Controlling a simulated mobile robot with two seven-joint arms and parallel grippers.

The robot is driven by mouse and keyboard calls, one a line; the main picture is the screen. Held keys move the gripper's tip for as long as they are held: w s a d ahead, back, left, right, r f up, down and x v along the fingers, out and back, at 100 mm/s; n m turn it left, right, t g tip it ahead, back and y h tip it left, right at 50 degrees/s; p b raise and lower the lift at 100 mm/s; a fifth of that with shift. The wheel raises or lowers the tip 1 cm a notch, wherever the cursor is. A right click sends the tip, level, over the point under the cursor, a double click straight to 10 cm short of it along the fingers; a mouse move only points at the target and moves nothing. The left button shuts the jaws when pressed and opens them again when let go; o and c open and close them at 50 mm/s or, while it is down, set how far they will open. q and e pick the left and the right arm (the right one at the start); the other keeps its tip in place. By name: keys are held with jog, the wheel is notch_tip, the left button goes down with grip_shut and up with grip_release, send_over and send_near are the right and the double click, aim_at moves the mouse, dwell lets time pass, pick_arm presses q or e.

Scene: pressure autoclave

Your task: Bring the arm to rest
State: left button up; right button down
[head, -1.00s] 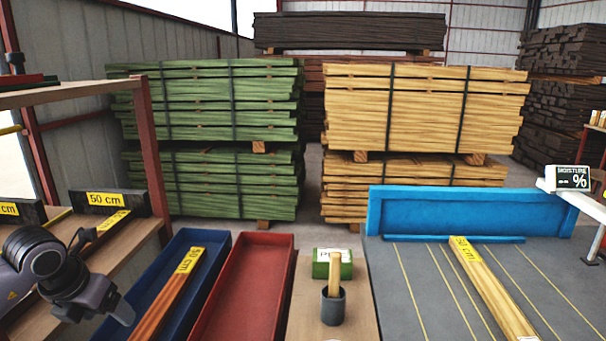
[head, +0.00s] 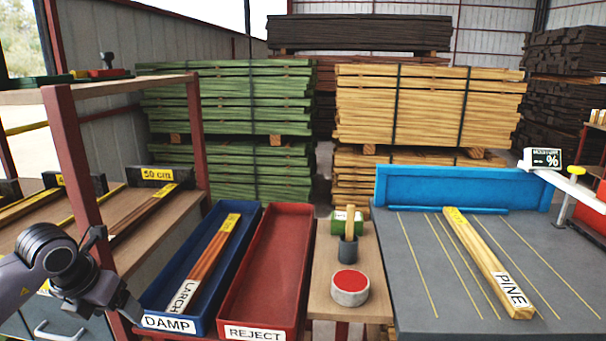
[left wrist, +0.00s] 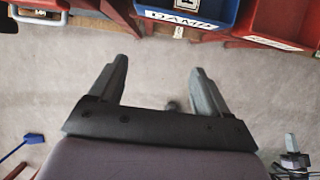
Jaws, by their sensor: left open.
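My left gripper (left wrist: 162,85) is open and empty in the left wrist view, its two fingers apart over bare grey floor. In the head view the left arm comes in at the lower left, and the left gripper (head: 128,308) is beside the front left corner of the blue DAMP tray (head: 252,222). Whether it touches the tray cannot be told. The blue tray also shows at the top of the left wrist view (left wrist: 225,15). It holds a reddish LARCH bundle (head: 208,262). My right gripper is not in view.
A red REJECT tray (head: 262,275) stands empty beside the blue one. A red-topped round pot (head: 350,290) stands on a wooden strip. A PINE bundle (head: 490,265) lies on the grey table (head: 405,300). A wooden shelf rack (head: 72,150) stands at the left. Floor (left wrist: 60,75) below the gripper looks clear.

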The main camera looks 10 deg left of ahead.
pick_arm(q)
jog(key=s+d+n+t+h+p, duration=0.1)
jog(key=d+n+t+h, duration=0.5)
jog(key=d, duration=0.6)
jog(key=s+d+n+t+h+p, duration=0.25)
jog(key=d+n+h, duration=0.4)
jog(key=d, duration=0.65)
jog(key=s+f+n+g+y, duration=0.1)
jog(key=s+f+n+y, duration=0.4)
jog(key=f+n, duration=0.4)
jog(key=s+a+f+n+g+y+p, duration=0.1)
jog(key=s+f+n+y, duration=0.4)
jog(key=f+n, duration=0.5)
jog(key=shift+s+a+f+n, duration=0.25)
jog(key=shift+s+n, duration=0.2)
jog(key=shift+s, duration=0.3)
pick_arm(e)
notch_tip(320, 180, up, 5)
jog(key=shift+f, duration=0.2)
